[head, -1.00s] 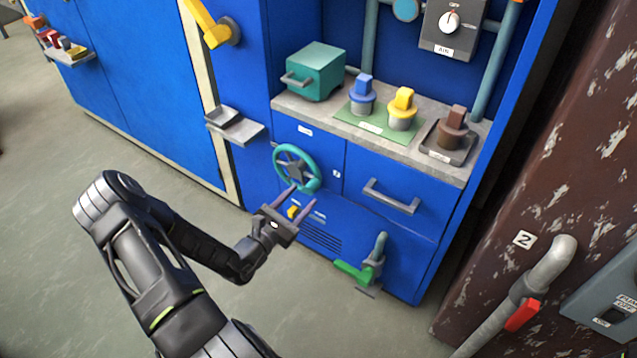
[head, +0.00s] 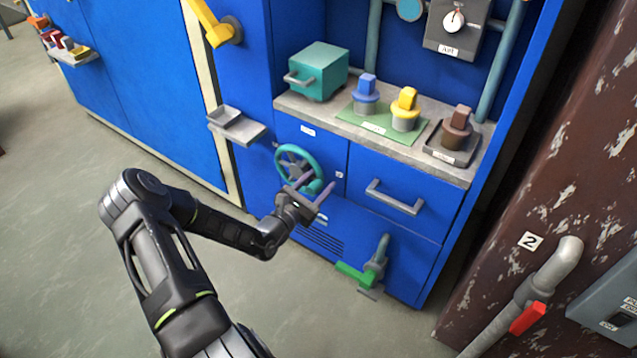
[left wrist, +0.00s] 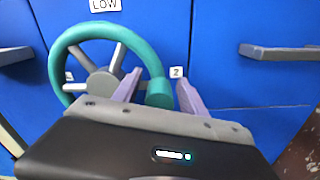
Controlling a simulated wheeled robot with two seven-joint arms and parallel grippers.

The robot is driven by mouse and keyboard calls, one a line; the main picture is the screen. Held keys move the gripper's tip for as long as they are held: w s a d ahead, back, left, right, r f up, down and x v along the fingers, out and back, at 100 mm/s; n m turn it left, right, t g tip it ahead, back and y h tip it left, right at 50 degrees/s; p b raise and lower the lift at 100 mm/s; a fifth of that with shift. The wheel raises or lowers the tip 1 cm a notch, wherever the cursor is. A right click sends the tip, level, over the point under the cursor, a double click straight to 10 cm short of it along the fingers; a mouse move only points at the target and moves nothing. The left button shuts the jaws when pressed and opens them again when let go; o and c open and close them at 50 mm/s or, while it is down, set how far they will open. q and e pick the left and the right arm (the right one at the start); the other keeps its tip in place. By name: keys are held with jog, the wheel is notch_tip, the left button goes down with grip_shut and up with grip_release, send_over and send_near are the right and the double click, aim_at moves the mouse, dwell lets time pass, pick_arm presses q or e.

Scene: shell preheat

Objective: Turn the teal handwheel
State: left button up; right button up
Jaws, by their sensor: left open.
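The teal handwheel (head: 283,151) is mounted on the blue cabinet front, with a grey hub and spokes. It also shows in the left wrist view (left wrist: 66,42), where a thick teal knob (left wrist: 159,93) sits at its lower right rim. My left gripper (head: 318,186) is open at the wheel's lower right. In the left wrist view its two purple fingers (left wrist: 158,88) stand on either side of the knob, which appears between them. I cannot tell whether they touch it. The gripper hides part of the wheel's lower side. My right gripper is not in view.
A grey drawer handle (head: 394,198) is right of the wheel. A green-handled valve (head: 357,275) juts out low on the cabinet. A grey shelf (head: 237,125) sticks out at upper left. A teal box (head: 319,70) and several knobbed pieces stand on the counter (head: 300,104). Floor at left is clear.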

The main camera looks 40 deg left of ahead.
pick_arm(q)
jog(key=shift+c, duration=0.3)
jog(key=shift+d, duration=0.1)
grip_shut()
jog(key=shift+d, duration=0.1)
